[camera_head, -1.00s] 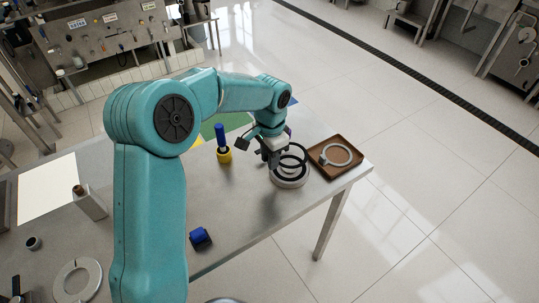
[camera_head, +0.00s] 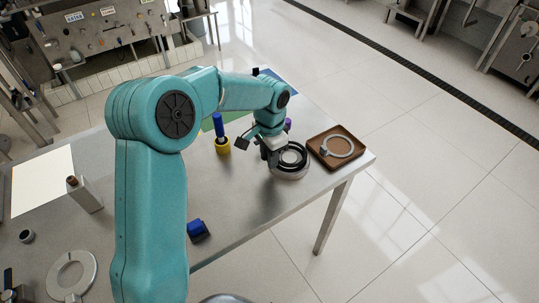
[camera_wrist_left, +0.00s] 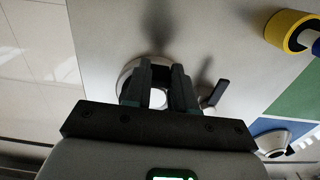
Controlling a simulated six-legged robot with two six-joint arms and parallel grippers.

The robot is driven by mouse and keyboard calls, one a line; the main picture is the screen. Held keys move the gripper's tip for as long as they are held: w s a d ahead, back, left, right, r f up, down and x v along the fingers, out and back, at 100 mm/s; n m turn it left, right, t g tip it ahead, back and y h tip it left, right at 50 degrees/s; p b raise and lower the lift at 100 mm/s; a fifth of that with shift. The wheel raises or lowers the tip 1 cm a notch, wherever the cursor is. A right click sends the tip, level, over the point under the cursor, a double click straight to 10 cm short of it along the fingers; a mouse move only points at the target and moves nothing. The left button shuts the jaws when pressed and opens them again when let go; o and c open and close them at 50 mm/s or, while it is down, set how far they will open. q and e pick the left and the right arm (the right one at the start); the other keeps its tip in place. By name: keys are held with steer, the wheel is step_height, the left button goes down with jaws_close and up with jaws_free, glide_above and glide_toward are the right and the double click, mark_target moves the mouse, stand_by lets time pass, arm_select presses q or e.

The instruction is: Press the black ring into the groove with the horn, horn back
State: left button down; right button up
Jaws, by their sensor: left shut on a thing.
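The black ring (camera_head: 301,152) lies at a round grey disc piece (camera_head: 290,174) near the table's far right part. My left gripper (camera_head: 270,157) is shut on the ring's left side in the head view. The ring looks close to level with the disc's top; I cannot tell whether it sits in a groove. In the left wrist view my fingers (camera_wrist_left: 159,88) cover the middle of the pale disc (camera_wrist_left: 126,78), and the ring is not clear there. I cannot identify the horn with certainty. My right gripper is not in view.
A brown tray (camera_head: 316,155) holding a grey clamp ring (camera_head: 337,146) stands right of the disc. A blue block (camera_head: 197,230) lies near the front edge. The table between is clear.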

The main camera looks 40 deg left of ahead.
arm_select(q)
steer(key=shift+f+b, duration=0.7)
steer(key=shift+f, duration=0.3)
steer(key=c, duration=0.9)
jaws_free()
steer(key=shift+o, duration=0.2)
step_height(320, 180, up, 20)
steer(key=p, duration=0.5)
steer(key=shift+r, duration=0.15)
steer(key=shift+w, duration=0.1)
